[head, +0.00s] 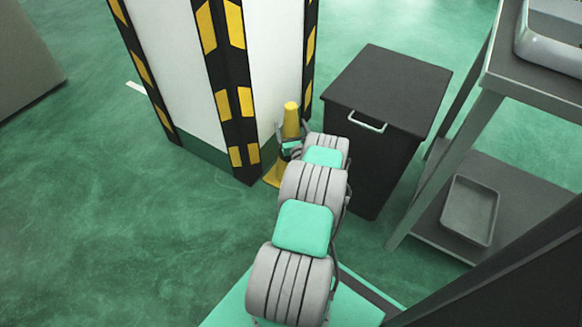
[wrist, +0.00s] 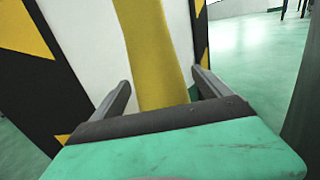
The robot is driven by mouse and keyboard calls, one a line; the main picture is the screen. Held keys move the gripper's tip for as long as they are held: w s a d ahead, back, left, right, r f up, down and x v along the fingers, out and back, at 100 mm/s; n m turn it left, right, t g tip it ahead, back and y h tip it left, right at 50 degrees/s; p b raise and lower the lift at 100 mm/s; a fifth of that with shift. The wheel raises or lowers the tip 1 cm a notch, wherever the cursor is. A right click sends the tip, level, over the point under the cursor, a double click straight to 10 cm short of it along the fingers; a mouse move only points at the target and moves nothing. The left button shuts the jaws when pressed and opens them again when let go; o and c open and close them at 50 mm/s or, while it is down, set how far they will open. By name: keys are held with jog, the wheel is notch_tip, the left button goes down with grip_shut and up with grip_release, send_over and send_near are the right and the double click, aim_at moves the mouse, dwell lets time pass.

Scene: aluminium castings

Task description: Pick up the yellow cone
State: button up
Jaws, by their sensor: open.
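The yellow cone (head: 291,121) stands upright on the green floor, close to the striped pillar. Its lower part is partly hidden behind my arm in the head view. In the wrist view the cone (wrist: 155,50) rises between the two fingers of my gripper (wrist: 160,92). The fingers are apart, one on each side of the cone, and I cannot tell whether either touches it. In the head view my gripper (head: 291,147) is at the cone's middle height, mostly covered by my arm.
The white pillar (head: 178,60) with black and yellow edges stands just left of and behind the cone. A dark bin (head: 385,90) with a handle stands close on the right. A grey shelf (head: 520,185) holding a tray (head: 469,210) is further right. Floor at left is clear.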

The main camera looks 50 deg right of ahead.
grip_shut()
dwell(0.9)
jog(key=shift+r, duration=0.2)
